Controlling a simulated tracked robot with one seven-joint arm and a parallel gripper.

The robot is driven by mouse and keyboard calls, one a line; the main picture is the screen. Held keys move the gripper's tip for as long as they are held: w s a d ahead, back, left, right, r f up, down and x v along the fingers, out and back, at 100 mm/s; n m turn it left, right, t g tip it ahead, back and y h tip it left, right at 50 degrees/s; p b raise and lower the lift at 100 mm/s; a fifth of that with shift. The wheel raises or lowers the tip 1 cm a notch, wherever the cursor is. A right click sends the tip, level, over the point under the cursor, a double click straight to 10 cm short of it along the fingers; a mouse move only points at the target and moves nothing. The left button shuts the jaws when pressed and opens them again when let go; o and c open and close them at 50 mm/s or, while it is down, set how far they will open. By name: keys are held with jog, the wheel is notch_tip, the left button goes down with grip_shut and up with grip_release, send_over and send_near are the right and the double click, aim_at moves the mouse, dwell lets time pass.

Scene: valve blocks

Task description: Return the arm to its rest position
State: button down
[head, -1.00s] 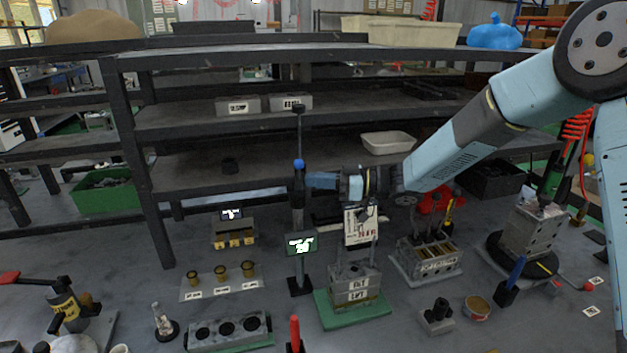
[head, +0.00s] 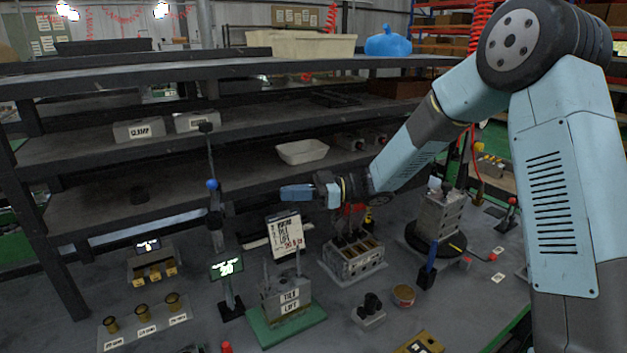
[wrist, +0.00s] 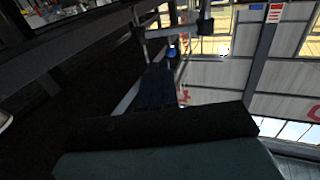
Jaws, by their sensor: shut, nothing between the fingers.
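My arm enters from the right in the head view and reaches left across the front of the shelf rack. My gripper (head: 297,192) is at its left end, pointing left, above the table and in front of the lower shelf. Its fingers are together with nothing seen between them. In the wrist view, dark and blue-grey finger parts (wrist: 155,125) fill the lower middle. A dark pole with a blue ball (head: 212,184) stands to the left of the fingertips, apart from them in the head view.
A grey block (head: 286,296) on a green base and a small white sign (head: 285,231) stand below the gripper. A slotted holder (head: 353,260) and a block on a round black base (head: 437,215) stand below the arm. The shelf rack (head: 130,155) is behind. A pale tray (head: 302,151) sits on a shelf.

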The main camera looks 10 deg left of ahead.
jog(key=w+d+r+m+t+h, duration=0.4)
jog(key=w+d+r+m+t, duration=0.45)
jog(key=t, duration=0.65)
jog(key=w+d+r+m+t+h, duration=0.1)
jog(key=d+r+m+t+h, duration=0.2)
jog(key=d, duration=0.6)
jog(key=w+d+r+m+t+h, duration=0.1)
jog(key=d+r+m+t+h, duration=0.2)
jog(key=d, duration=0.7)
jog(key=s+d+m+g+h, duration=0.3)
jog(key=s+d+m+h, duration=0.3)
jog(key=s+d, duration=0.7)
jog(key=s+d+f+m+g, duration=0.1)
jog(key=s+d+f+g, duration=0.1)
jog(key=s, duration=0.7)
jog(key=s+d+f+m+g, duration=0.1)
jog(key=s+d+f+g, duration=0.1)
jog(key=s, duration=0.7)
jog(key=shift+d+f+g, duration=0.15)
jog(key=shift+f+g, duration=0.1)
jog(key=shift+g, duration=0.25)
